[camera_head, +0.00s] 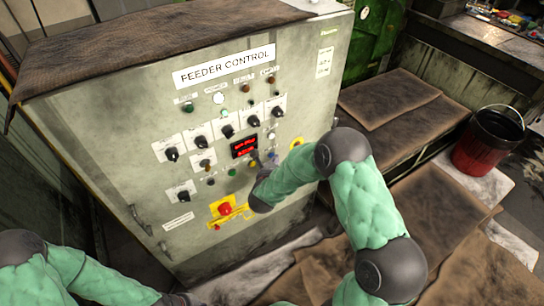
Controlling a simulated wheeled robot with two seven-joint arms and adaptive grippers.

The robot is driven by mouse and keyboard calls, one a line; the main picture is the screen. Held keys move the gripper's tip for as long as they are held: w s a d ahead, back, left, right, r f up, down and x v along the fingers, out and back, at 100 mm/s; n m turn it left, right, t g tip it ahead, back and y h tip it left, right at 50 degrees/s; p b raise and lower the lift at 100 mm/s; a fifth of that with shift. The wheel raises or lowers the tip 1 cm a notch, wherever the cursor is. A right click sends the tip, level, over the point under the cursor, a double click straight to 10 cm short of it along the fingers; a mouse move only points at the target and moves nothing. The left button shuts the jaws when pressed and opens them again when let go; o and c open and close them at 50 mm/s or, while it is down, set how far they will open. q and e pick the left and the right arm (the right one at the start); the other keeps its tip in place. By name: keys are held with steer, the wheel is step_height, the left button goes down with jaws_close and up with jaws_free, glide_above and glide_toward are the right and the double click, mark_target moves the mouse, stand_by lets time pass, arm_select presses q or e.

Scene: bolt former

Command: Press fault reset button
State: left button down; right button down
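The grey feeder control cabinet (130,120) has a panel of knobs, small buttons and lamps under a "FEEDER CONTROL" sign (225,65). The small labels are too blurred to tell which button is the fault reset. The arm hides part of the panel's lower right. My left arm lies low at the left, its gripper out of view.
A red emergency-stop button (225,209) on a yellow plate sits low on the panel, left of my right wrist. A brown cloth (150,45) covers the cabinet top. A red bucket (488,143) stands at the right, near brown mats (390,97).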

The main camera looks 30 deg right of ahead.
steer(key=shift+w, duration=0.35)
stand_by(0.4)
steer(key=shift+s, duration=0.15)
steer(key=shift+s+b, duration=0.35)
steer(key=shift+s, duration=0.3)
steer(key=shift+s, duration=0.1)
steer(key=shift+s+d, duration=0.2)
steer(key=shift+s, duration=2.2)
